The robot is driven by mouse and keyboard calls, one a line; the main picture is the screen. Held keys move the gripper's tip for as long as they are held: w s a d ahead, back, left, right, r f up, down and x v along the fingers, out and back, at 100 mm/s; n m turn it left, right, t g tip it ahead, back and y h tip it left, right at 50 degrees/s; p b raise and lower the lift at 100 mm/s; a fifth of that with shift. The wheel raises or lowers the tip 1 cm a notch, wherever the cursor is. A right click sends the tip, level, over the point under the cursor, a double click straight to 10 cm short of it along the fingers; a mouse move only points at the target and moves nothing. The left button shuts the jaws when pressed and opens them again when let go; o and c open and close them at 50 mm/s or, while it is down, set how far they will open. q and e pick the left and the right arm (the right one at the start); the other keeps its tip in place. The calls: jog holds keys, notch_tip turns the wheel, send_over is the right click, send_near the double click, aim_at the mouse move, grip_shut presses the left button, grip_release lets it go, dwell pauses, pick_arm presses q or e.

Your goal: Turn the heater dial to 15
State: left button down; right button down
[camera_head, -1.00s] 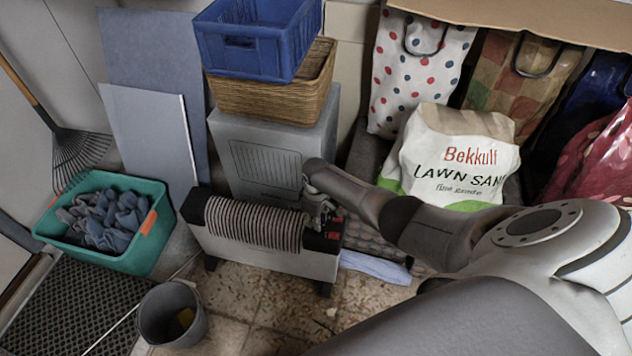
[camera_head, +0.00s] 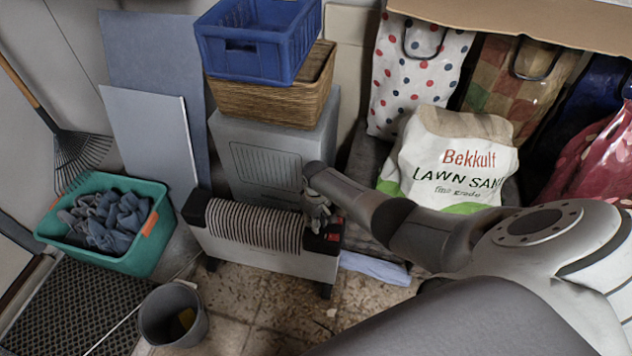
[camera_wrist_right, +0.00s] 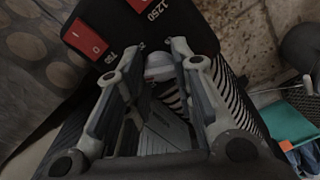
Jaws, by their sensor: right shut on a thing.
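The heater (camera_head: 265,252) stands on the floor, a low pale body with dark ends and a striped, ribbed top. My right gripper (camera_head: 319,222) reaches down onto the dark control end at its right. In the right wrist view, the fingers (camera_wrist_right: 160,62) are shut on a pale round dial (camera_wrist_right: 158,70) on the heater's black panel (camera_wrist_right: 120,35). The dial is partly hidden between the fingers, and I cannot read its setting. My left gripper is not in view.
Two red switches (camera_wrist_right: 88,40) lie beside the dial, with "1250" printed nearby. A grey cabinet (camera_head: 270,150) with a basket and blue crate stands behind the heater. A lawn sand bag (camera_head: 455,160) is right, a teal tub (camera_head: 150,235) left, and a bucket (camera_head: 172,315) in front.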

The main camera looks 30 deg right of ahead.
jog(key=c, duration=1.2)
grip_release()
jog(key=shift+s+d, duration=0.1)
jog(key=shift+r, duration=0.1)
jog(key=shift+r, duration=5.9)
